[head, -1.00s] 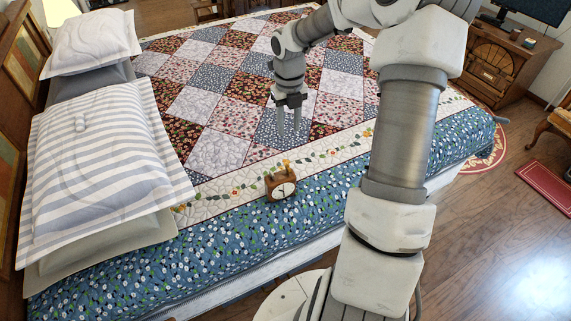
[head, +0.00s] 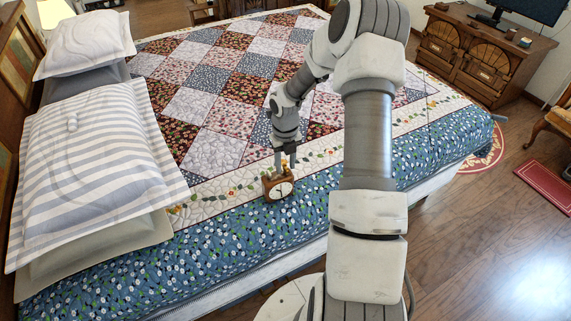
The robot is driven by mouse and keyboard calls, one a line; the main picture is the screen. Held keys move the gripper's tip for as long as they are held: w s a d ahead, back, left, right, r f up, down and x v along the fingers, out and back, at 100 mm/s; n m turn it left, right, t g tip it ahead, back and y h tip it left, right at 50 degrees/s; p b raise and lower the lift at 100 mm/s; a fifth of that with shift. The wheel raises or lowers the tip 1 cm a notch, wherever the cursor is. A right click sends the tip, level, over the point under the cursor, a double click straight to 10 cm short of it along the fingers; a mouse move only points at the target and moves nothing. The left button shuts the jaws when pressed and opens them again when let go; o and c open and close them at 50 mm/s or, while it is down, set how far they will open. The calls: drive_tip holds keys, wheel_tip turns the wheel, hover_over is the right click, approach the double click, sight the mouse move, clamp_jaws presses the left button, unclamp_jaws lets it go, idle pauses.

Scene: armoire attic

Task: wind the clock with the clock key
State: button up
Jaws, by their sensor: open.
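A small wooden clock (head: 270,187) with a round white dial stands on the blue floral border of the bedspread, in the middle of the head view. My gripper (head: 285,166) points down right over the clock's top, with its two fingers apart. The fingertips are at or just above the top of the clock; I cannot tell whether they touch it. The clock key is not clearly visible; the fingers cover the spot on top of the clock.
The clock stands on a large bed with a patchwork quilt (head: 215,150). Striped pillows (head: 95,150) lie to the left. A wooden cabinet (head: 480,50) stands at the back right. Wooden floor (head: 490,220) is open at the right.

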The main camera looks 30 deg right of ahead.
clamp_jaws()
drive_tip(key=shift+m, duration=0.4)
